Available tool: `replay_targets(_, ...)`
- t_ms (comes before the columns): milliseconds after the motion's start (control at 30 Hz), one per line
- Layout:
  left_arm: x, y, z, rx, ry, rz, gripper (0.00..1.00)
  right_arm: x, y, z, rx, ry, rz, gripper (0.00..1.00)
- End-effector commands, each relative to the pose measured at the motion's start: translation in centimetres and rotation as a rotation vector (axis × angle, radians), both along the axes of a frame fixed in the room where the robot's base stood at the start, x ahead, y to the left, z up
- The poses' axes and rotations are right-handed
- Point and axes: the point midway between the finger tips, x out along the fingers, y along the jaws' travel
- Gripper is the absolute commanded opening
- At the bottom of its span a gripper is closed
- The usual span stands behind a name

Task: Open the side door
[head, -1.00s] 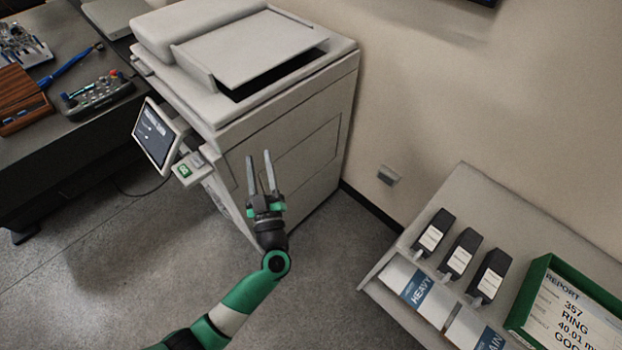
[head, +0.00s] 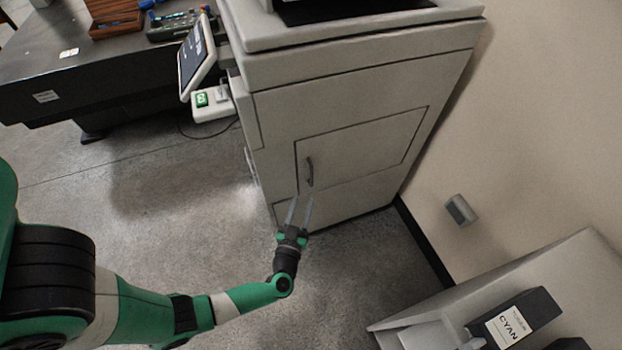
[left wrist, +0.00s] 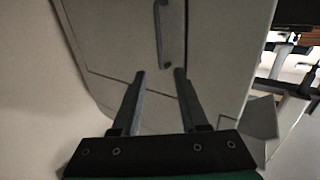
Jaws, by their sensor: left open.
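The side door (head: 365,148) is a flat panel in the side of the grey-white printer (head: 350,75). Its outline shows on all sides and it looks shut. A dark curved handle (head: 309,172) stands near the door's left edge. My left gripper (head: 301,200) is open and empty, just below the handle in the head view, its fingers pointing towards the door. In the left wrist view the handle (left wrist: 165,35) is ahead of the gap between the two fingertips of the gripper (left wrist: 160,74), apart from them. My right gripper is in neither view.
A control screen (head: 192,58) and a small box with a green button (head: 203,100) stick out at the printer's left. A shelf with toner boxes (head: 515,318) stands at the lower right. A wall socket (head: 461,210) is on the wall. The floor before the door is clear.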

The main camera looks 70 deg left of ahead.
Motion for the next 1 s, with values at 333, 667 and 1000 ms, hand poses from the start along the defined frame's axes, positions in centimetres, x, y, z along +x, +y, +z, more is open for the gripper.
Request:
replay_targets(333,4.4,6.0,-0.5,0.001,-0.006,0.006,0.43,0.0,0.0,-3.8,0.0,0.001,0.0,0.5)
replay_targets(667,6.4,8.5,0.0,0.001,-0.002,0.001,0.43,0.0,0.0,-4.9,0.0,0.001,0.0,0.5)
replay_targets(1000,6.4,8.5,0.0,0.001,-0.002,0.0,0.16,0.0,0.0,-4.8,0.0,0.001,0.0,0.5)
